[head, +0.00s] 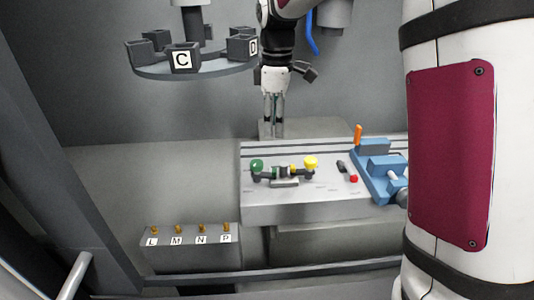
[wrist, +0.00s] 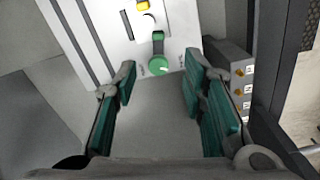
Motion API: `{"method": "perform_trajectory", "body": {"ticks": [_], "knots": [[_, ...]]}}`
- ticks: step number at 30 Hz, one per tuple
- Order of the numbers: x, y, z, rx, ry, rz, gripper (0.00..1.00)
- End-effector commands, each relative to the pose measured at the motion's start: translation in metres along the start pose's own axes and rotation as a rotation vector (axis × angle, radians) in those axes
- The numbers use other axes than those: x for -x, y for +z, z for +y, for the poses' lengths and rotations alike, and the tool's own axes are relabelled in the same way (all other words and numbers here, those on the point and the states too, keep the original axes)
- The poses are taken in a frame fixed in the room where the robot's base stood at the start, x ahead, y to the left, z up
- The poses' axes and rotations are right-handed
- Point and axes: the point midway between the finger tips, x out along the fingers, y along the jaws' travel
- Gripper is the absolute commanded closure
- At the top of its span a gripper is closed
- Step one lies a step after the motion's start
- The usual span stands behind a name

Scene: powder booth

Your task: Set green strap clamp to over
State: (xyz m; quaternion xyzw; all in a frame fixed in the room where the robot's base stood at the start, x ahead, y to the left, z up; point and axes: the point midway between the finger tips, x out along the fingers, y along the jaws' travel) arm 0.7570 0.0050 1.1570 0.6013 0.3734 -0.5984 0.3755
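The green strap clamp (head: 256,165) has a round green knob and sits at the left end of a dark fixture on the light grey bench block. It also shows in the wrist view (wrist: 158,65), with a green tab pointing away from the round knob. A yellow knob (head: 310,162) stands at the fixture's right end and shows at the top edge of the wrist view (wrist: 142,5). My gripper (head: 273,131) points down, above and behind the fixture. In the wrist view my gripper (wrist: 158,88) is open and empty, with the green clamp beyond its teal fingertips.
A blue vise (head: 382,168) with an orange handle (head: 358,133) stands right of the fixture. A black lever with a red tip (head: 353,178) lies between. A grey box (head: 190,258) labelled L, M, N, P is lower left. A round carousel (head: 190,70) hangs upper left.

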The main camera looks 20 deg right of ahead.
Motion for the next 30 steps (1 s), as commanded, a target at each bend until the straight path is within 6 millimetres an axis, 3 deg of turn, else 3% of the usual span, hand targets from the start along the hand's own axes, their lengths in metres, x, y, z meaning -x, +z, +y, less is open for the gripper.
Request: {"method": "perform_trajectory", "body": {"ticks": [8,21,30], "knots": [[-0.020,-0.002,0.003,0.018,-0.009,-0.004,0.62],[-0.104,-0.001,0.001,0.017,-0.009,-0.004,0.62],[-0.137,-0.001,0.002,0.016,-0.006,-0.002,0.62]]}}
